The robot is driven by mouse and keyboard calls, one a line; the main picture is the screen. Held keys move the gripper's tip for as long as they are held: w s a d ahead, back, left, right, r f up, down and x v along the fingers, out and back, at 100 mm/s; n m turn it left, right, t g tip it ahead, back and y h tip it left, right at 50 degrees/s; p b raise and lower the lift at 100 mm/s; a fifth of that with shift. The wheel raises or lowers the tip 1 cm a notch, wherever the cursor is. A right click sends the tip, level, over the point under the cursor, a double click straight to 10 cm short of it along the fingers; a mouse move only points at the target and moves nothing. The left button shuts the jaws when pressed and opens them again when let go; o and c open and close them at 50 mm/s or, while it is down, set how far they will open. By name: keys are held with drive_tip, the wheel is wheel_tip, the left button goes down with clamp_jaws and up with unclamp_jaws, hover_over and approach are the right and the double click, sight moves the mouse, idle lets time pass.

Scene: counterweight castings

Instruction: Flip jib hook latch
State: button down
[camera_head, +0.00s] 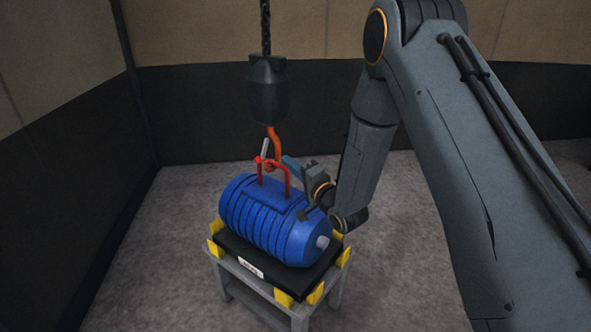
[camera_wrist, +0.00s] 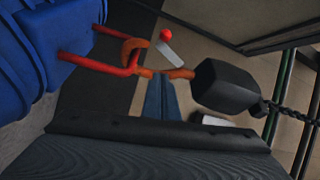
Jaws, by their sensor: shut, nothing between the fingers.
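The orange hook (camera_head: 273,148) hangs over the blue casting (camera_head: 268,222) and its curl meets the red lifting bail (camera_head: 288,180). Hook (camera_wrist: 179,74) and bail (camera_wrist: 92,63) also show in the wrist view. The hook's latch is a thin grey bar (camera_head: 265,147). In the wrist view the latch (camera_wrist: 172,53) slants out from the hook shank, its red ball end (camera_wrist: 166,35) apart from the hook's curl. My gripper (camera_head: 287,161) is just right of the hook, above the casting. Its blue fingers (camera_wrist: 160,86) are together and empty, pointing towards the hook shank and latch.
A black hoist block (camera_head: 267,88) hangs on a chain (camera_head: 265,27) above the hook. The casting lies on a grey stand (camera_head: 243,287) with yellow corner guards. Dark wall panels stand left and behind. The floor around the stand is clear.

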drive_tip(key=w+a+p, duration=0.1)
drive_tip(key=a, duration=0.5)
drive_tip(key=shift+w+f, duration=0.2)
drive_tip(key=shift+w, duration=0.1)
